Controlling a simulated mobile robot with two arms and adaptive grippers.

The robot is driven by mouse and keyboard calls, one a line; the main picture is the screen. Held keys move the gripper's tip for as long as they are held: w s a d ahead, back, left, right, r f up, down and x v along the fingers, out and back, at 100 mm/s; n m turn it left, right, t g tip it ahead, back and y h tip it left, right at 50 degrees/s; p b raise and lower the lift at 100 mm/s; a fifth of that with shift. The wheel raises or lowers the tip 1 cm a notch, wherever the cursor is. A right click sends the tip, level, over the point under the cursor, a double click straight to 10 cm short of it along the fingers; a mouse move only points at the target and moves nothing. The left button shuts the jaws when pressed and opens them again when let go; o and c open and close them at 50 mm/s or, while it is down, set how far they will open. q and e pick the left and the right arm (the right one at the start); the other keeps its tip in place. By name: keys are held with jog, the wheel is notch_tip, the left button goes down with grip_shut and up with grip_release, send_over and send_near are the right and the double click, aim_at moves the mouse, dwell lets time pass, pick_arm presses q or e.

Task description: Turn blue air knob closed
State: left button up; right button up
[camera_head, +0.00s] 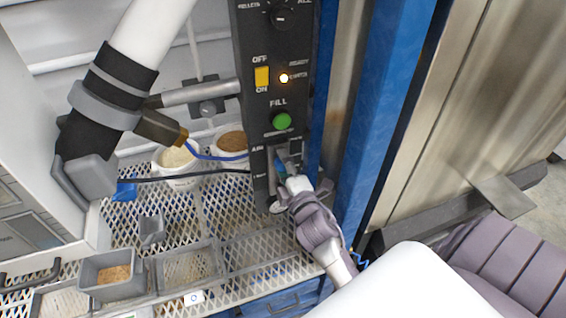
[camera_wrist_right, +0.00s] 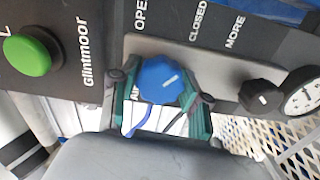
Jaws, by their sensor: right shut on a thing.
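The blue air knob (camera_wrist_right: 160,80) sits on the black control panel (camera_wrist_right: 85,30) in the right wrist view, with a white mark slanting to the upper right. The OPEN and CLOSED labels are printed above it. My right gripper (camera_wrist_right: 161,102) has its teal fingers on both sides of the knob, shut on it. In the head view my right gripper (camera_head: 284,166) is at the lower part of the panel (camera_head: 262,100) and mostly hides the knob. My left gripper is not in view.
A green button (camera_wrist_right: 27,55) is left of the knob in the wrist view. A small black knob (camera_wrist_right: 262,97) and a gauge (camera_wrist_right: 303,97) are to the right. Blue posts (camera_head: 385,110) stand right of the panel. Trays and cups rest on the mesh shelf (camera_head: 215,205).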

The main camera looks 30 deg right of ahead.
jog(key=shift+m, duration=0.7)
jog(key=o, duration=1.1)
jog(key=shift+o, duration=0.2)
jog(key=shift+s, duration=0.1)
jog(key=v, duration=0.7)
jog(key=shift+s, duration=0.2)
